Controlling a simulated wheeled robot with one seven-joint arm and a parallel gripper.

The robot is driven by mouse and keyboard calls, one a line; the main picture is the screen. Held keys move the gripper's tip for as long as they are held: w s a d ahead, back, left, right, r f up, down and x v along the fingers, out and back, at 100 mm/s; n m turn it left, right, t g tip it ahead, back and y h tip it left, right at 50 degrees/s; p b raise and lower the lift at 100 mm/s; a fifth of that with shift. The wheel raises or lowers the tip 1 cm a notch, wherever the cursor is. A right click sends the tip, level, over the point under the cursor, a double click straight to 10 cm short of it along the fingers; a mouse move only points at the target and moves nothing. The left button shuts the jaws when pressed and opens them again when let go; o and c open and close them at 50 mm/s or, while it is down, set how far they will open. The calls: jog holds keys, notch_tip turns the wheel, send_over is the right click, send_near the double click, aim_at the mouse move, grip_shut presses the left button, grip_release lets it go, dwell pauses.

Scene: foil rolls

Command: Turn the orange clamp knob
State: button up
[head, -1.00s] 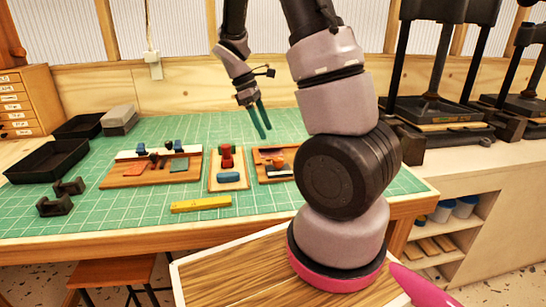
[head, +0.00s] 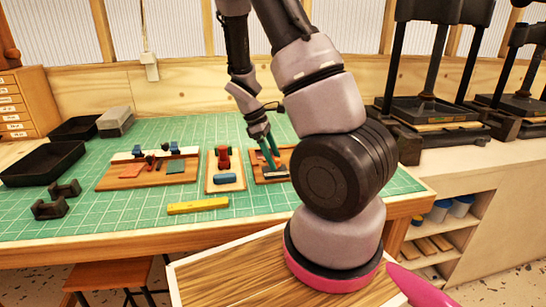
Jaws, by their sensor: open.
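The right-hand wooden board (head: 261,174) lies on the green mat, with a dark part and a pale strip on it. The orange knob sat on this board a second ago. It is now mostly or wholly hidden behind my gripper, and I cannot make it out clearly. My gripper (head: 270,159) has green fingers pointing down over that board. It is open, with its fingertips low at the knob's place. I cannot tell whether they touch the knob.
A middle board (head: 225,188) with a red part and blue block stands close to the left of my gripper. A larger wooden board (head: 118,182) lies further left. A yellow bar (head: 198,205) lies in front. Black trays (head: 42,163) are at the left. The front mat is mostly clear.

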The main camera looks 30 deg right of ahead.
grip_shut()
jog(key=shift+m, duration=0.3)
jog(key=m+y, duration=0.1)
jog(key=m, duration=0.1)
jog(key=m+g+y, duration=0.1)
jog(key=m, duration=0.2)
jog(key=shift+w+d, duration=0.15)
jog(key=m+y, duration=0.1)
jog(key=m, duration=0.2)
jog(key=m+y, duration=0.1)
jog(key=m, duration=0.2)
jog(key=shift+d+m+g, duration=0.2)
jog(key=shift+m+g, duration=0.1)
jog(key=shift+m, duration=0.1)
jog(key=m+t+y, duration=0.1)
jog(key=m+y, duration=0.1)
jog(key=m, duration=0.3)
jog(key=shift+d, duration=0.1)
jog(key=m+t, duration=0.1)
jog(key=m, duration=0.2)
jog(key=m+y, duration=0.1)
jog(key=m, duration=0.2)
jog(key=shift+d+t+y, duration=0.1)
jog(key=shift+t+y, duration=0.2)
jog(key=shift+t, duration=0.1)
jog(key=shift+s+m, duration=0.2)
jog(key=shift+m, duration=0.2)
grip_release()
